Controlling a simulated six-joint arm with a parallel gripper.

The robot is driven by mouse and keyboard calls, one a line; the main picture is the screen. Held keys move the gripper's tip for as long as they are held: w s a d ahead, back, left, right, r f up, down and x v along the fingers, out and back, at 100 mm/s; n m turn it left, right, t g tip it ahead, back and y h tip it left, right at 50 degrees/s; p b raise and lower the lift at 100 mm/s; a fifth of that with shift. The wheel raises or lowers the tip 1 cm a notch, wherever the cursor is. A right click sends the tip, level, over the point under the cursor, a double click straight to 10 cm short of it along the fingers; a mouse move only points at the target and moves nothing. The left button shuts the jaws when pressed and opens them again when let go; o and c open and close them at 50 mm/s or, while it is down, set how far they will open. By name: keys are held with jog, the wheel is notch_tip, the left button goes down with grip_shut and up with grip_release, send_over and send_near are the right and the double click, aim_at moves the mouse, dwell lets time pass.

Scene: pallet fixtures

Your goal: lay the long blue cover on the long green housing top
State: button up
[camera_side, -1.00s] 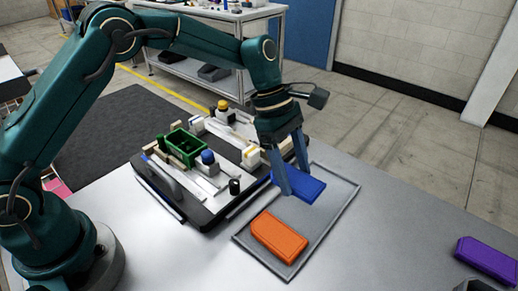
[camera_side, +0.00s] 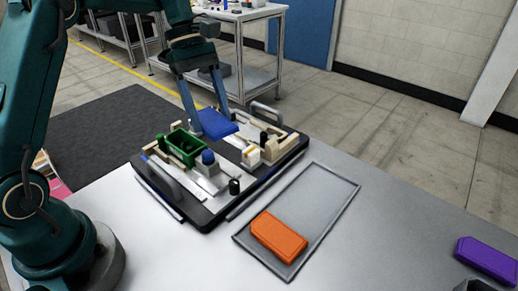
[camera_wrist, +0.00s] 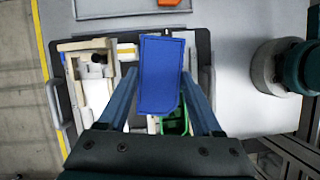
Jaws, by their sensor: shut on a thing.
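The long blue cover (camera_side: 216,123) is held between the fingers of my gripper (camera_side: 204,108), above the far part of the pallet. In the wrist view the blue cover (camera_wrist: 161,73) sits between the two fingers of my gripper (camera_wrist: 163,90). The green housing (camera_side: 182,147) stands open-topped on the pallet, left of and below the cover in the side view. In the wrist view the cover hides much of the green housing (camera_wrist: 174,124), whose near end shows below it. The cover is apart from the housing in the side view.
The black pallet (camera_side: 205,220) carries white plates, beige blocks and a blue-domed post (camera_side: 208,158). A grey tray (camera_side: 320,190) holds an orange cover (camera_side: 279,237); its far half is bare. A purple piece (camera_side: 487,258) lies at the table's right.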

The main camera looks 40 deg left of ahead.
jog(key=s+a+r+n, duration=0.2)
jog(key=s+a, duration=0.1)
jog(key=a, duration=0.5)
jog(key=shift+t, duration=0.4)
jog(key=shift+w+a+f, duration=0.1)
jog(key=shift+w+f, duration=0.05)
jog(key=shift+f, duration=1.5)
jog(key=shift+w+f, duration=0.1)
jog(key=shift+f, duration=1.55)
jog(key=shift+f, duration=0.8)
jog(key=o, duration=1.4)
jog(key=v, duration=0.5)
jog(key=shift+r, duration=0.1)
